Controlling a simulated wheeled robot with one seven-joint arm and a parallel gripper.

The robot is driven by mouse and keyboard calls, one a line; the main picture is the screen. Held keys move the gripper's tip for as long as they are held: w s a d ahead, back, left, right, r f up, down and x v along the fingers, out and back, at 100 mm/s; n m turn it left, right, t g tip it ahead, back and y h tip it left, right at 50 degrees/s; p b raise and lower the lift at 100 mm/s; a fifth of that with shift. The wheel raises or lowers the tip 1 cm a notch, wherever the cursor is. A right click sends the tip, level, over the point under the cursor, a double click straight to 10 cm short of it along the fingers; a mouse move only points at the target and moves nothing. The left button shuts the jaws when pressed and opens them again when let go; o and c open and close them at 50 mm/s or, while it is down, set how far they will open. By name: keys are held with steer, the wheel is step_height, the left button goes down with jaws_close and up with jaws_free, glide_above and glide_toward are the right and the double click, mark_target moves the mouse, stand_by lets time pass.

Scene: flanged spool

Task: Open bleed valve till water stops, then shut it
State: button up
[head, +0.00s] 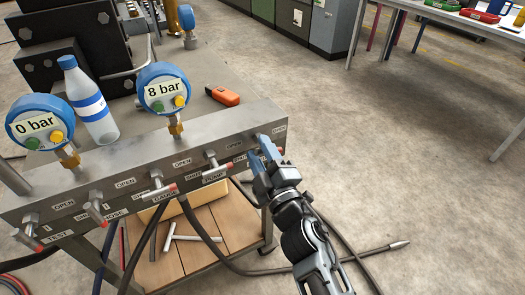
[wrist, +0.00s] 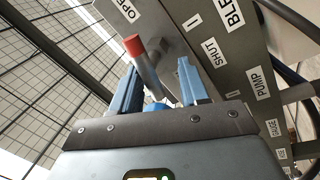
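The bleed valve's bar handle (wrist: 148,68) has a red tip and shows in the wrist view beside the "OPEN", "SHUT" and partly cut-off "BLE" labels. My gripper (wrist: 158,84) has its two blue fingers apart, one on each side of the handle, with gaps visible. In the head view my gripper (head: 262,153) is at the right end of the grey manifold (head: 118,163) and hides most of the bleed valve; a red tip (head: 280,150) shows beside the fingers. I cannot tell whether the valve is open. No water is visible.
One gauge (head: 37,122) reads 0 bar and another (head: 163,90) reads 8 bar. Several other red-tipped valves line the manifold, including the pump valve (head: 216,168). A hose (head: 345,260) lies on the floor.

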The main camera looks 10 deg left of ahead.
steer(key=shift+d+r, duration=0.1)
steer(key=shift+s+d, duration=0.2)
steer(key=v, duration=0.7)
steer(key=shift+s+a, duration=0.1)
steer(key=shift+a, duration=0.1)
